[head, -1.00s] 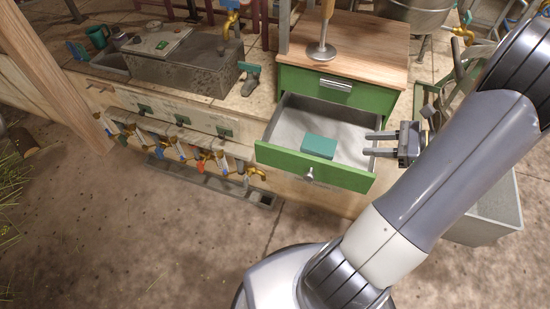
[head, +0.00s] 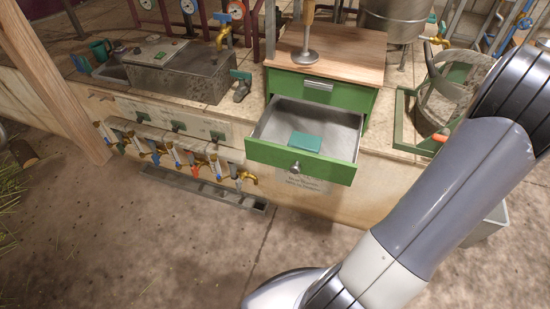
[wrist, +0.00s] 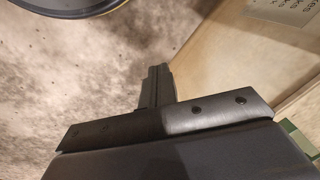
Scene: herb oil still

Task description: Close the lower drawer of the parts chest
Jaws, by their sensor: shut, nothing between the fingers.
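The parts chest (head: 345,65) has a wooden top and green drawer fronts, and stands on the bench. Its upper drawer (head: 290,82), with a bar handle, is shut. Its lower drawer (head: 325,169), with a round metal knob (head: 295,167), is pulled well out. A teal block (head: 306,142) lies in the lower drawer. My gripper (wrist: 156,72) shows in the wrist view with its two fingers together and nothing between them. It is beside a pale panel with lettering (wrist: 285,12). The head view does not show my gripper; my arm crosses the right side there.
A row of brass taps (head: 215,165) runs along the bench front to the left, above a drain trough (head: 205,188). A metal plunger (head: 306,50) stands on the chest top. A wheel in a green frame (head: 450,85) stands to the right. The floor in front is clear.

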